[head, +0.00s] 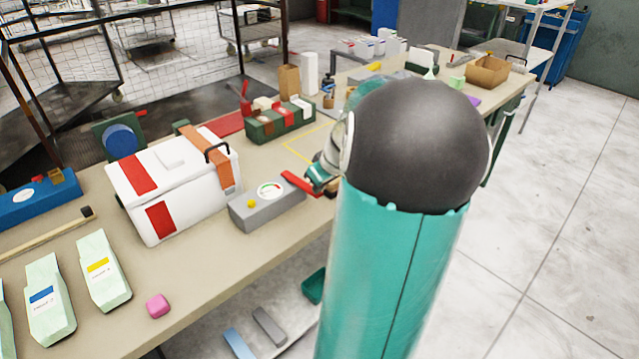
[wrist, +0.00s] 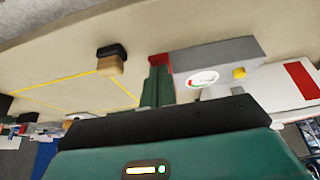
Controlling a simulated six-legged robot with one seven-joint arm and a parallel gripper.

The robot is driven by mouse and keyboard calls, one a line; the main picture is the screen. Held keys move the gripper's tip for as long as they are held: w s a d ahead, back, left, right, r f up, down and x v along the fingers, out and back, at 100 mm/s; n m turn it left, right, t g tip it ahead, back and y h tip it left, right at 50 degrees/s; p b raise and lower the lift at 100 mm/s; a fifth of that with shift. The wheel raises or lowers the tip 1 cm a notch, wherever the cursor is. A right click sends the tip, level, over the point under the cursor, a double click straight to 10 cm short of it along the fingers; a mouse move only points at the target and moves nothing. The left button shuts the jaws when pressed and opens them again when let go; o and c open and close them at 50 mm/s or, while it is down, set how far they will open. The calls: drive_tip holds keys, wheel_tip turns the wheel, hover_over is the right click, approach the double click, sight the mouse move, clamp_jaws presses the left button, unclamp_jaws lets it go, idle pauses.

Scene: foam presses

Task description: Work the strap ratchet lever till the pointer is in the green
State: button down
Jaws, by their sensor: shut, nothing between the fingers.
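A grey ratchet box (head: 262,208) sits on the bench with a round dial (head: 269,190), a yellow knob (head: 251,203) and a red lever (head: 299,183) pointing right. The dial also shows in the wrist view (wrist: 203,79), but the pointer is too small to read against the green. My gripper (head: 316,180) is at the lever's right end, partly hidden by my arm. In the wrist view its green fingers (wrist: 157,85) are together, close by the red lever (wrist: 159,60); I cannot tell whether they touch it. An orange strap (head: 213,160) crosses the white case (head: 172,185).
A pink block (head: 158,306) and pale green pouches (head: 104,270) lie at the front left. A green bin (head: 280,122) with red and white blocks stands behind. A yellow taped outline (head: 300,147) marks bare bench behind my gripper.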

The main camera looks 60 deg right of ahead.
drive_tip(key=shift+r, duration=0.8)
